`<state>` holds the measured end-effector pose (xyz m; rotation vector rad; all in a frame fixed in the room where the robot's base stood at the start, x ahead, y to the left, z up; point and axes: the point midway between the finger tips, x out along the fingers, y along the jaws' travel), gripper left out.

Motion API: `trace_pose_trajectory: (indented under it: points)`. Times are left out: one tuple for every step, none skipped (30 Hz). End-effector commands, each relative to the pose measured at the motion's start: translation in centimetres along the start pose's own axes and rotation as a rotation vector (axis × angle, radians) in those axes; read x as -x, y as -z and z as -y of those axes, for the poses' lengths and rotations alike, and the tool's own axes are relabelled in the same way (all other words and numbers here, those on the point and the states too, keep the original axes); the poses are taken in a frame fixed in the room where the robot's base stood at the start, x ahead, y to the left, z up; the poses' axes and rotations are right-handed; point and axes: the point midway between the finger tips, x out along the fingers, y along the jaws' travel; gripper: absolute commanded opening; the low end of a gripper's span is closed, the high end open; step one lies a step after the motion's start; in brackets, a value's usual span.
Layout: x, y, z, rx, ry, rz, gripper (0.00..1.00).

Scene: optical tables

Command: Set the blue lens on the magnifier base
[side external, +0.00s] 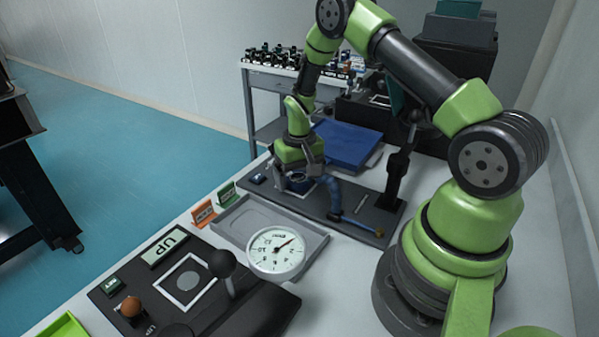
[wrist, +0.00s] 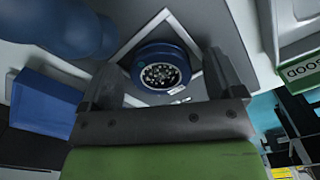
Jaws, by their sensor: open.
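My gripper (side external: 299,175) points down over the dark board at the back of the table, its fingers apart. In the wrist view the open fingers of my gripper (wrist: 160,68) stand on either side of a round blue piece with a dark, speckled centre, which looks like the blue lens (wrist: 143,60). The lens (side external: 297,187) also shows low between the fingers in the side view. It sits within a white-edged square mark (wrist: 125,49). I cannot tell whether the fingers touch it. I cannot clearly make out the magnifier base.
A curved blue arm (side external: 333,192) and a blue rod (side external: 358,223) are right of my gripper. A grey tray (side external: 232,222) and a round dial (side external: 276,252) lie in front. A black panel with a ball-topped lever (side external: 222,264) is nearer. A blue bin (side external: 348,145) stands behind.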

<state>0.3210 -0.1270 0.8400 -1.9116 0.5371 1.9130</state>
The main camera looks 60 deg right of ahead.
Motion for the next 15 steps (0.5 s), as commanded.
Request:
trace_pose_trajectory:
  points:
    - [0.2, 0.0, 0.0, 0.000, 0.000, -0.001, 0.87]
    - [0.4, 0.0, 0.0, 0.000, 0.000, -0.001, 0.87]
    - [0.8, 0.1, 0.0, 0.000, 0.000, -0.003, 0.87]
    - [1.1, 0.1, 0.0, 0.000, 0.001, -0.003, 0.87]
    - [1.6, 0.1, 0.0, 0.000, 0.001, -0.004, 0.87]
    - [2.3, 0.1, 0.0, 0.000, 0.001, -0.004, 0.87]
    - [2.9, 0.1, 0.0, 0.000, 0.001, -0.006, 0.87]
    - [3.6, 0.1, 0.0, 0.001, 0.001, -0.006, 0.87]
    - [4.5, 0.1, 0.0, 0.000, 0.001, -0.007, 0.87]
    - [5.2, 0.1, 0.0, 0.000, 0.001, -0.008, 0.87]
    - [5.9, 0.1, 0.0, 0.000, 0.001, -0.007, 0.87]
    - [6.8, 0.1, 0.0, 0.000, 0.001, -0.007, 0.87]
    - [7.5, 0.1, 0.0, 0.000, 0.001, -0.006, 0.87]
    - [8.1, 0.1, 0.0, 0.001, 0.001, -0.007, 0.87]
    - [8.9, 0.1, 0.0, 0.000, 0.001, -0.006, 0.87]
